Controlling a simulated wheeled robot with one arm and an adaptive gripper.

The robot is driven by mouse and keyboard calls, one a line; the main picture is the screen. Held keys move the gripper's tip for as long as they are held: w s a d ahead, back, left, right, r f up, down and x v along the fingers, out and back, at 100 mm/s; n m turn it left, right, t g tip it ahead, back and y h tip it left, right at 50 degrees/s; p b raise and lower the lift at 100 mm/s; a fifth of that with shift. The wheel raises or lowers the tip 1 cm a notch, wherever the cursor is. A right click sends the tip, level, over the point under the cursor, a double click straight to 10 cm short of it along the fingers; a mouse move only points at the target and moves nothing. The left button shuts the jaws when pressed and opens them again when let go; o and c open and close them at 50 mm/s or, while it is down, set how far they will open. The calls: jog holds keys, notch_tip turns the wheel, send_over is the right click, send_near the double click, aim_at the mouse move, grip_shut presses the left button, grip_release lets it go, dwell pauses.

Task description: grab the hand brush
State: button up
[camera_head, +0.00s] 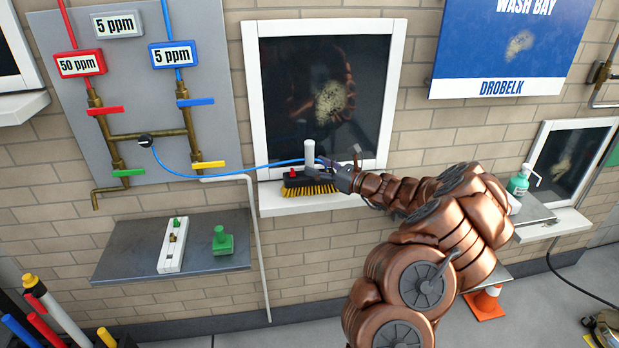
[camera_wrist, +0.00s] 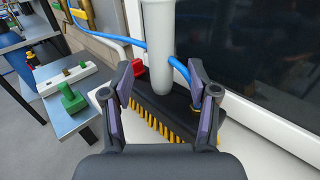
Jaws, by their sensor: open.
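The hand brush (camera_head: 309,188) lies on the white window sill, with a black body and yellow bristles. In the wrist view the brush (camera_wrist: 172,115) has a thick pale grey upright part (camera_wrist: 158,45) and a red piece (camera_wrist: 139,68) at its left end. My gripper (camera_head: 338,172) reaches in from the right at sill height. In the wrist view my gripper (camera_wrist: 163,80) is open, with one finger on each side of the grey upright part. The fingers are over the brush body; I cannot tell whether they touch it.
A blue hose (camera_head: 235,170) runs to the brush and passes near my right finger in the wrist view. The dark window (camera_head: 320,90) stands close behind. A metal shelf (camera_head: 115,258) at left holds a white block (camera_head: 172,250) and a green object (camera_head: 222,242). Bare sill (camera_head: 285,207) lies in front.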

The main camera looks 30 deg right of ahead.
aim_at(313, 164)
jog(key=shift+p+x, duration=0.4)
jog(key=shift+x, duration=1.3)
jog(key=shift+d+r, duration=0.1)
jog(key=shift+c, duration=0.3)
grip_shut()
